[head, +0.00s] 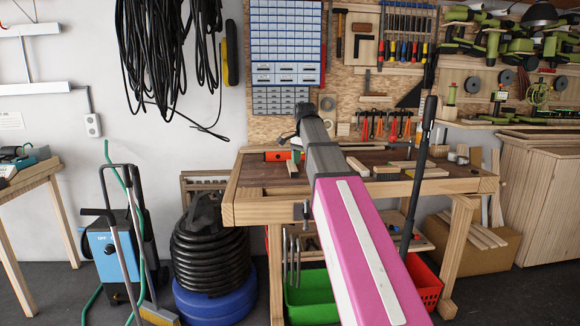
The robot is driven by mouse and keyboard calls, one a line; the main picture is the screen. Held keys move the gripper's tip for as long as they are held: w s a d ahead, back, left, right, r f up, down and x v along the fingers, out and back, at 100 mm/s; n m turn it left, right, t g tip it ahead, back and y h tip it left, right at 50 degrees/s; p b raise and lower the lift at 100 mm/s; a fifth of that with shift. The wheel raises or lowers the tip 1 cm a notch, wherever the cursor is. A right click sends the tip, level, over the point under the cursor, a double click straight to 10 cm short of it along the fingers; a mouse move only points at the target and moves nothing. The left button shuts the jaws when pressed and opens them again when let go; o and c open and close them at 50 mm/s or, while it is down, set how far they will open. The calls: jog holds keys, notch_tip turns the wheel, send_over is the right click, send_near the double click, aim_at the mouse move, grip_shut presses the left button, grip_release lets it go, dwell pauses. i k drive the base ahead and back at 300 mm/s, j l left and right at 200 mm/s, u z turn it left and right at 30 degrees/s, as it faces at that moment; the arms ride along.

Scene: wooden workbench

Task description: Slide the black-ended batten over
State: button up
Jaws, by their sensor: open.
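My arm reaches from the bottom over the workbench (230,208). At its far end a small dark part, which looks like my gripper (288,139), hangs above the left part of the bench top. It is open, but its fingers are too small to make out. Several pale wooden battens lie on the bench. A short one (292,169) lies below my gripper, apart from it. Another (358,167) lies just right of my arm, and others (425,172) lie farther right. I cannot tell which batten has black ends; my arm hides part of the bench top.
An orange-red level (278,156) lies at the back left of the bench. A dark upright pole (416,190) crosses in front of its right side. A pegboard with tools (350,80) stands behind. A green crate (310,298) and a red crate (425,282) sit below.

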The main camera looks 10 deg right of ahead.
aim_at(294, 172)
jog(key=i, duration=1)
jog(key=k, duration=0.55)
